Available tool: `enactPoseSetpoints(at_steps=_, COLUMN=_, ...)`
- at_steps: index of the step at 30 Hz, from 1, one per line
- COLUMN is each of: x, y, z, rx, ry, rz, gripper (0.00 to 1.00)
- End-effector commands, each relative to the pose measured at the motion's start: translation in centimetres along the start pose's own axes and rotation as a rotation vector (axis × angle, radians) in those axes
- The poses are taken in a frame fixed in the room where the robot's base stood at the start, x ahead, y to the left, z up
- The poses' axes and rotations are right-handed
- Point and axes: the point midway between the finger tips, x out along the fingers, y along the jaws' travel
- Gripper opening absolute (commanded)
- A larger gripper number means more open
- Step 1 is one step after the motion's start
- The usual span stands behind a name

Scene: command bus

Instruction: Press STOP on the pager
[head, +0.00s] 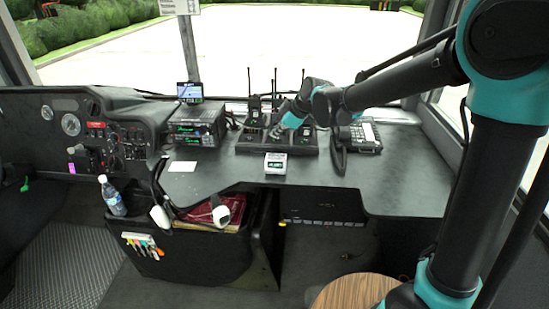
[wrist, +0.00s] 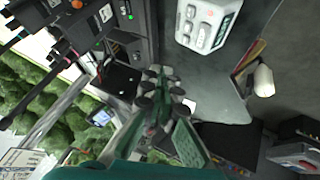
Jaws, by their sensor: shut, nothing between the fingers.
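The pager (head: 275,163) is a small white device with a dark greenish screen. It sits on the dark dashboard shelf near its front edge, in front of the radio charger. In the wrist view the pager (wrist: 208,24) is at the top, partly cut off by the frame, with several pale buttons along one side. Their labels are too small to read. My gripper (head: 274,134) is above the charger, behind the pager and apart from it. In the wrist view my gripper (wrist: 164,78) is shut and empty, with its fingertips in the middle.
The charger (head: 249,144) holds upright radios with antennas. A desk phone (head: 362,137) stands to its right and a radio unit (head: 197,126) to its left. A white card (head: 182,167) lies on the shelf. The shelf right of the pager is clear.

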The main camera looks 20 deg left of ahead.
Motion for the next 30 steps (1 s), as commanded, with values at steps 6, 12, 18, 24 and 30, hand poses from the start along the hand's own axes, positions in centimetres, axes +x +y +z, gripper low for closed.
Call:
enactPoseSetpoints(at_steps=6, x=2.1, y=-1.5, z=1.5, rx=0.000, ry=0.000, rz=0.000, gripper=0.00)
enactPoseSetpoints(at_steps=12, x=3.4, y=-2.4, z=2.4, rx=0.000, ry=0.000, rz=0.000, gripper=0.00)
enactPoseSetpoints(at_steps=18, x=3.9, y=-2.8, z=2.8, rx=0.001, ry=0.000, rz=0.000, gripper=0.00)
enactPoseSetpoints(at_steps=24, x=3.9, y=-2.9, z=2.9, rx=0.001, ry=0.000, rz=0.000, gripper=0.00)
enactPoseSetpoints(at_steps=30, x=3.9, y=-2.9, z=2.9, rx=0.001, ry=0.000, rz=0.000, gripper=0.00)
